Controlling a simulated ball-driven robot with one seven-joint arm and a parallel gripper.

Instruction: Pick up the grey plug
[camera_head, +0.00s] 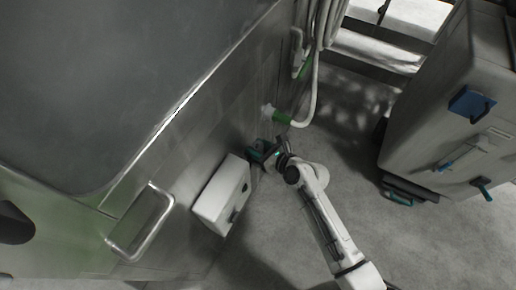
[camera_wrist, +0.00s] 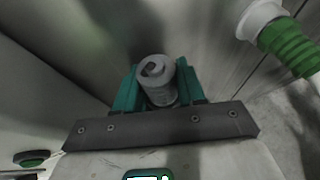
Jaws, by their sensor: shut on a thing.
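The grey plug (camera_wrist: 157,80) is a short grey cylinder with a notched end, seen in the middle of the wrist view. My gripper (camera_wrist: 157,92) has a green finger on each side of it and is shut on it. In the head view my gripper (camera_head: 262,152) is beside the metal wall of the washer, just right of the white box. The plug cannot be made out there. Whether the plug is still touching the wall cannot be told.
A white box (camera_head: 222,195) is fixed on the wall left of my gripper. A green hose fitting (camera_head: 282,118) with a white hose is close above; it also shows in the wrist view (camera_wrist: 288,45). A grey cabinet (camera_head: 445,95) stands right. Floor between is clear.

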